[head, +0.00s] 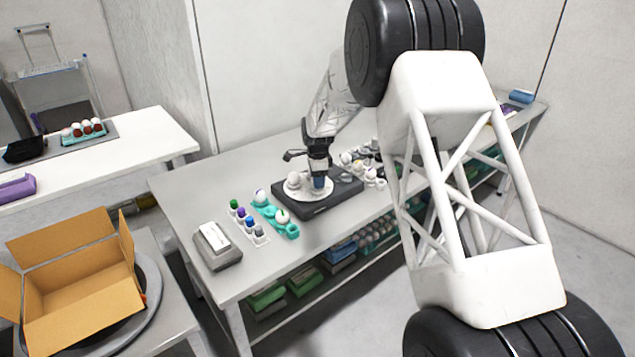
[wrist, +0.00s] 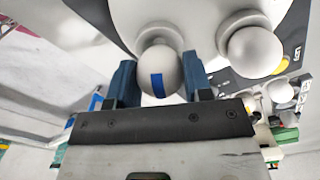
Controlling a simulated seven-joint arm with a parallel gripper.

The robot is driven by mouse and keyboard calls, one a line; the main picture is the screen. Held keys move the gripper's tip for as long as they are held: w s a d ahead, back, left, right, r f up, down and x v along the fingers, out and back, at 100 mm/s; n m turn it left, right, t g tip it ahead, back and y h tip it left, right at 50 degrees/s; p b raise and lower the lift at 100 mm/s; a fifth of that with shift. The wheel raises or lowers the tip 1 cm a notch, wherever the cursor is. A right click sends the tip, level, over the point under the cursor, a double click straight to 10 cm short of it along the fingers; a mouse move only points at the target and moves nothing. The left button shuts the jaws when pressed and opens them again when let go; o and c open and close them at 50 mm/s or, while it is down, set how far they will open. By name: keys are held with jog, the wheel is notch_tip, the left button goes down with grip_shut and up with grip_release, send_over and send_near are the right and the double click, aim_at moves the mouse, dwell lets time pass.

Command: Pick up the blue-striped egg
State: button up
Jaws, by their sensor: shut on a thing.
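The blue-striped egg (wrist: 160,76) is a pale round egg with a blue stripe, seen in the wrist view between the two blue fingers of my gripper (wrist: 161,82). The fingers are shut on its sides. In the head view my gripper (head: 319,183) is over the white round plate of a dark device (head: 338,194), and the held egg is mostly hidden there. A plain white egg (wrist: 250,50) sits close to the right of the gripper on its own cup; it also shows in the head view (head: 294,180).
A teal egg tray (head: 290,230) with eggs and a rack of coloured-cap bottles (head: 247,224) stand left of the device. A grey scale-like box (head: 217,246) is at the table's front left. More eggs (head: 358,165) lie to the right. An open cardboard box (head: 75,290) is far left.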

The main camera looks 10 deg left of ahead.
notch_tip(320, 180, up, 2)
jog(key=shift+r, duration=0.2)
jog(key=s+d, duration=0.2)
jog(key=s, duration=0.5)
jog(key=s+d+r, duration=0.1)
jog(key=s+d, duration=0.1)
jog(key=s, duration=0.6)
jog(key=shift+s+d+r, duration=0.15)
jog(key=shift+d, duration=0.25)
jog(key=w+a+f, duration=0.1)
jog(key=w+a, duration=0.2)
jog(key=a, duration=0.7)
jog(key=w+a+f, duration=0.1)
jog(key=w+a, duration=0.3)
jog(key=a, duration=0.6)
jog(key=shift+w+f, duration=0.2)
jog(key=shift+w, duration=0.1)
jog(key=shift+f, duration=0.15)
jog(key=shift+f, duration=3)
jog(key=shift+f, duration=0.6)
